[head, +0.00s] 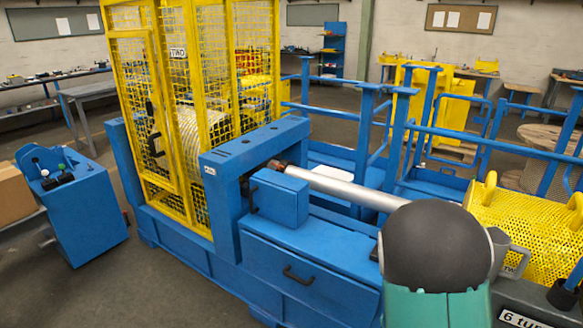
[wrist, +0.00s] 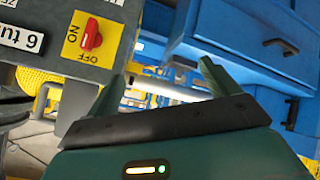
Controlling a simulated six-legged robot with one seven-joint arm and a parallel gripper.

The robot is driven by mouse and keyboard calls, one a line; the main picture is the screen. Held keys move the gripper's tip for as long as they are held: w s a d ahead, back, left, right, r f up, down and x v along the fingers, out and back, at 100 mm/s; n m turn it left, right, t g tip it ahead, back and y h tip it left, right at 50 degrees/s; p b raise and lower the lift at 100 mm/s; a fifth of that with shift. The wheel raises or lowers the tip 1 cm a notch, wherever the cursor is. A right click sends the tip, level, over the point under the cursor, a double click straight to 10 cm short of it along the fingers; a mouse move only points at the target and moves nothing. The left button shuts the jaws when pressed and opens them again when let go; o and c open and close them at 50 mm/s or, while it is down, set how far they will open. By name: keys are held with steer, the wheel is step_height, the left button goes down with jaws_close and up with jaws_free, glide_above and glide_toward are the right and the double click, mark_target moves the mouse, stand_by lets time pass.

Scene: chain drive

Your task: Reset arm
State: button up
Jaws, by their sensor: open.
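My gripper (wrist: 168,68) shows in the wrist view with its two dark green fingers spread apart and nothing between them. A grey control box (wrist: 118,62) with a red rotary switch (wrist: 92,36) and ON and OFF marks is just left of the fingers, apart from them as far as I can tell. In the head view, my teal arm with its dark rounded joint fills the lower right. The gripper itself is hidden there.
A blue machine frame (head: 246,158) with a silver shaft (head: 345,187) stands close ahead. A yellow mesh cage (head: 187,110) rises behind it. A yellow perforated guard (head: 520,220) is right of my arm. A blue control desk (head: 85,220) stands left, with open floor between.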

steer(key=s+a+r+y, duration=0.3)
steer(key=a+r, duration=0.3)
steer(key=r, duration=0.3)
steer(key=s+a+r+y, duration=0.2)
steer(key=a+r, duration=0.4)
steer(key=r, duration=0.2)
steer(key=s+a+r+g, duration=0.1)
steer(key=s+a+r, duration=0.1)
steer(key=s+r, duration=0.3)
steer(key=s+a+r+g, duration=0.1)
steer(key=s+r, duration=0.4)
steer(key=s, duration=0.6)
steer(key=shift+s+a+r+g, duration=0.2)
steer(key=shift+a+g, duration=0.2)
steer(key=shift+a, duration=0.3)
